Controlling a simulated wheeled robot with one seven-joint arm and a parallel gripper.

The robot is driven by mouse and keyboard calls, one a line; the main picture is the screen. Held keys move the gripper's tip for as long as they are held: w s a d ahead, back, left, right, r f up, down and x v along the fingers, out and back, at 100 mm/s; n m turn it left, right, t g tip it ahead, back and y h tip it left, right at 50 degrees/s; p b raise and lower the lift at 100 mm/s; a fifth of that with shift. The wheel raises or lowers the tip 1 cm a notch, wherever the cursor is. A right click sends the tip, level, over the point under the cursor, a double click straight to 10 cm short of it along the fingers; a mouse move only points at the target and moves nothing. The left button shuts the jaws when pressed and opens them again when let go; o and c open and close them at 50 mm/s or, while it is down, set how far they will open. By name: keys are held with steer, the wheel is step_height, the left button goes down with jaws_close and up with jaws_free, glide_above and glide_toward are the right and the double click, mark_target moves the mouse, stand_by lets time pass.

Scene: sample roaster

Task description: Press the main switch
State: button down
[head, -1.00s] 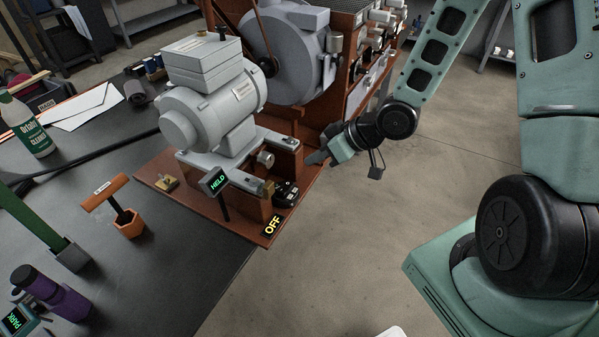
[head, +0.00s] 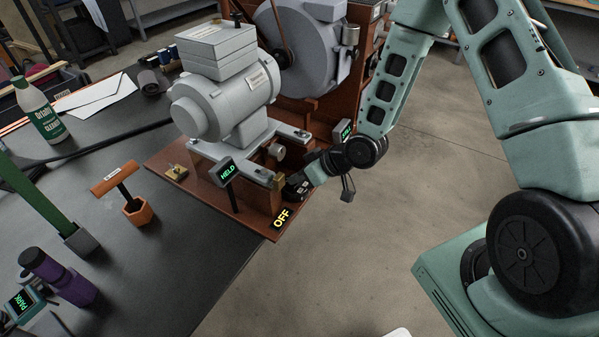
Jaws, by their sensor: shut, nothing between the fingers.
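The main switch (head: 295,190), a small black unit, sits on the front right corner of the roaster's red-brown base (head: 253,224). A black label reading OFF (head: 282,218) in yellow lies just in front of it. My gripper (head: 311,174) is shut and empty, reaching in from the right. Its fingertips are right at the switch and partly cover it. I cannot tell whether they touch it.
A small display reading HELD (head: 227,171) stands on a post left of the switch. The grey motor (head: 226,103) and drum (head: 308,55) rise behind. An orange T-handled tool (head: 137,212), a purple bottle (head: 60,278) and a white cleaner bottle (head: 40,112) stand on the dark bench.

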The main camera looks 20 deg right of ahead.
steer(key=shift+s+a+f+b, duration=0.2)
steer(key=shift+f+b, duration=0.25)
steer(key=shift+f, duration=0.15)
steer(key=shift+r, duration=0.25)
steer(key=shift+w+d, duration=0.1)
steer(key=shift+w+d+r+p, duration=0.25)
steer(key=shift+w+d+p, duration=0.2)
steer(key=shift+d+p, duration=0.15)
